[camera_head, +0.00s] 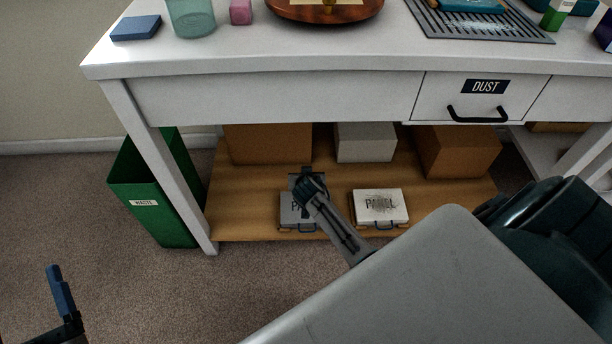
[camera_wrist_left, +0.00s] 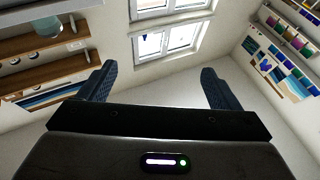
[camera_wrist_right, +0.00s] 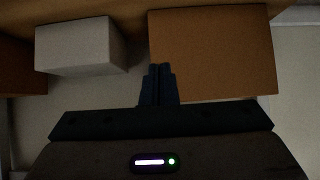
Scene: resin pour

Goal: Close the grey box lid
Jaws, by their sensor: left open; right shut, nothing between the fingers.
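The grey box (camera_head: 289,219) sits on the wooden lower shelf, its handle towards the front. Its label shows only in part, beginning "PA". My right gripper (camera_head: 307,183) is over the back part of the box and hides some of it. A dark grey piece shows around the fingers, and I cannot tell whether it is the lid or how far the lid is open. In the right wrist view my right fingers (camera_wrist_right: 158,84) are shut with nothing between them. My left gripper (camera_head: 60,290) is open and empty at the lower left, and it also shows in the left wrist view (camera_wrist_left: 155,86).
A white box (camera_head: 381,207) labelled "PANEL" lies beside the grey box. Brown cartons (camera_head: 268,145) and a pale carton (camera_head: 365,142) stand behind. The tabletop (camera_head: 250,54) and "DUST" drawer (camera_head: 480,98) overhang the shelf. A green waste bin (camera_head: 150,205) stands left.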

